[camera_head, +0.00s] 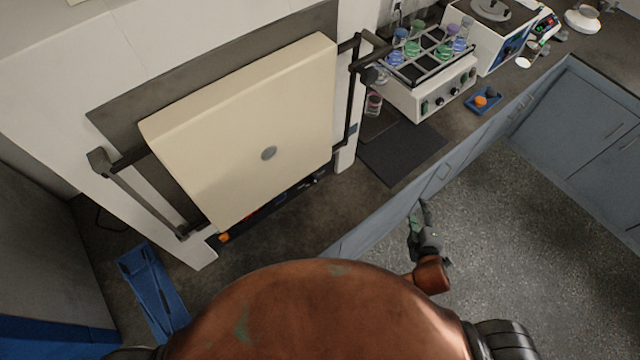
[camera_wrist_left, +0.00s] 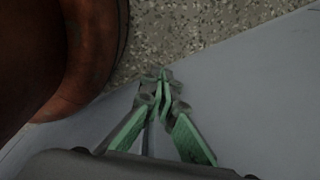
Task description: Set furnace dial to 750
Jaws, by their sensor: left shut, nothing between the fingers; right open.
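The furnace has a large cream door (camera_head: 240,130) with a round grey disc in its middle, held by dark side arms. Below the door, a dark control strip (camera_head: 290,197) shows only in part. An orange control (camera_head: 224,237) sits at its left end. The door hides much of the strip, and no dial reading can be made out. My right gripper (camera_head: 421,208) is open and empty, over the floor by the cabinet fronts, right of the furnace and apart from it. My left gripper (camera_wrist_left: 163,76) shows in the left wrist view, shut and empty, by a grey cabinet face.
A shaker with coloured flasks (camera_head: 430,85) stands right of the furnace, with a dark mat (camera_head: 402,152) in front. A small blue tray (camera_head: 484,100) and another instrument (camera_head: 490,30) are further right. A blue object (camera_head: 152,285) lies at lower left. The speckled floor (camera_head: 540,230) is clear.

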